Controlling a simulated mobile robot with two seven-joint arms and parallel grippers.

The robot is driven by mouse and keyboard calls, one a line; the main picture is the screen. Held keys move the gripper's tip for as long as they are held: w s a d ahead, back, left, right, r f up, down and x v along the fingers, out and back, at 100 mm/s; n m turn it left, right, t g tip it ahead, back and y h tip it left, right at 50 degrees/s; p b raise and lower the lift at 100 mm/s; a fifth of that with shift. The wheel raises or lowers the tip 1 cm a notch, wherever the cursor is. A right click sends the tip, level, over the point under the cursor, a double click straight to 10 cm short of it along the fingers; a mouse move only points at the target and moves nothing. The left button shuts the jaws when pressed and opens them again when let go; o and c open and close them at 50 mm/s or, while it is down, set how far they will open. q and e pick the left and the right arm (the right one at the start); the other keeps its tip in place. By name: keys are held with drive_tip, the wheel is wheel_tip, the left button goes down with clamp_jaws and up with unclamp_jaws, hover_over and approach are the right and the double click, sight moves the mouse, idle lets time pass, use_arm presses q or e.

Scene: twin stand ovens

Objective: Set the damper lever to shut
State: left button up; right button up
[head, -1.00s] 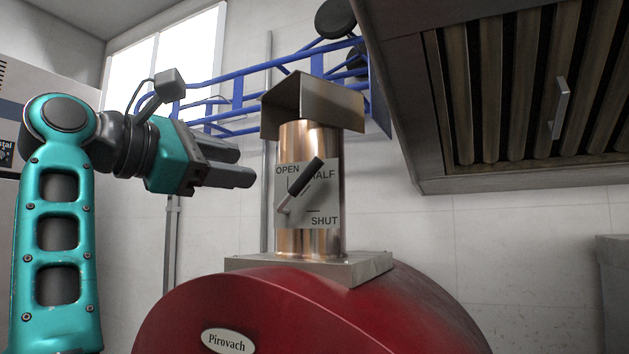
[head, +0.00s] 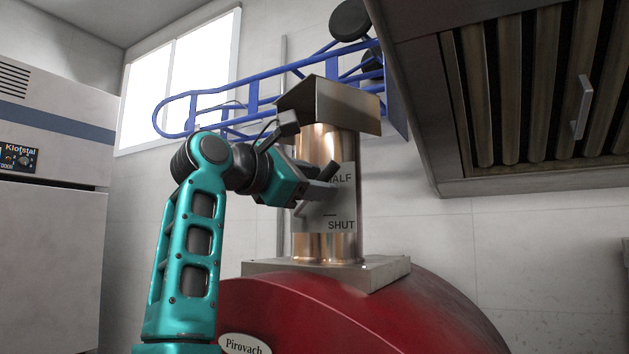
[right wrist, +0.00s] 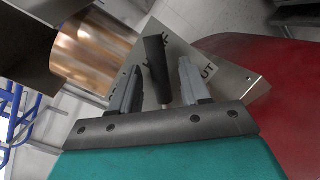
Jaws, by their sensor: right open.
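The damper lever has a black handle (right wrist: 155,62) on a thin metal shaft. It is mounted on a label plate (head: 341,208) on the copper flue (head: 316,143). In the right wrist view the handle stands between the two spread fingers, with a visible gap on each side. The lever points up and right, away from SHUT. My left gripper is not in view.
The flue has a metal cowl (head: 330,101) on top and rises from a red oven (head: 400,315). A range hood (head: 520,100) hangs at the upper right.

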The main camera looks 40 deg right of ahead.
drive_tip(key=shift+d, duration=0.1)
drive_tip(key=shift+c, duration=0.2)
clamp_jaws()
idle(0.5)
